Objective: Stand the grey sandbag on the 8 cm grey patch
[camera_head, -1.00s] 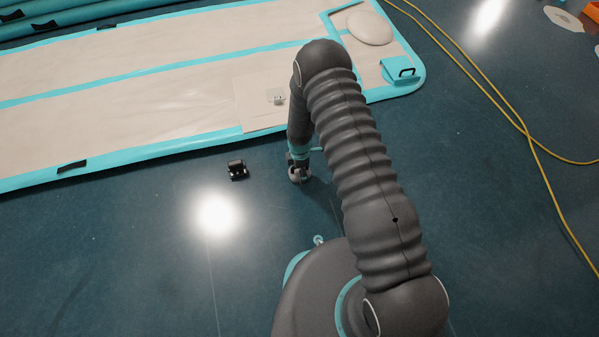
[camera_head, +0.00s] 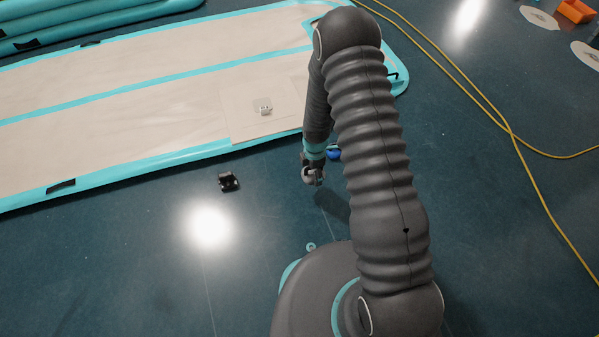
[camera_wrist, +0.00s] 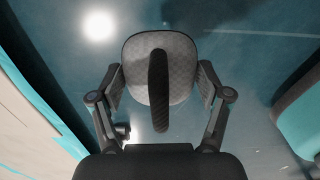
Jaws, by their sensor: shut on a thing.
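The grey sandbag (camera_wrist: 184,88) is in my gripper (camera_wrist: 162,92), with a pale quilted face and a dark strap down its middle. The two fingers press on its left and right sides. In the head view my gripper (camera_head: 312,178) hangs over the blue floor in front of the mat; the bag is small and hard to make out there. A small grey patch (camera_head: 259,104) lies on a beige square sheet on the mat, with a small whitish thing on or beside it. The gripper is to the right of the patch and nearer to me.
The beige mat (camera_head: 120,135) has turquoise edges. A small black object (camera_head: 228,181) lies on the floor left of my gripper. A blue thing (camera_head: 333,154) shows partly behind my arm. A yellow cable (camera_head: 510,133) runs along the right.

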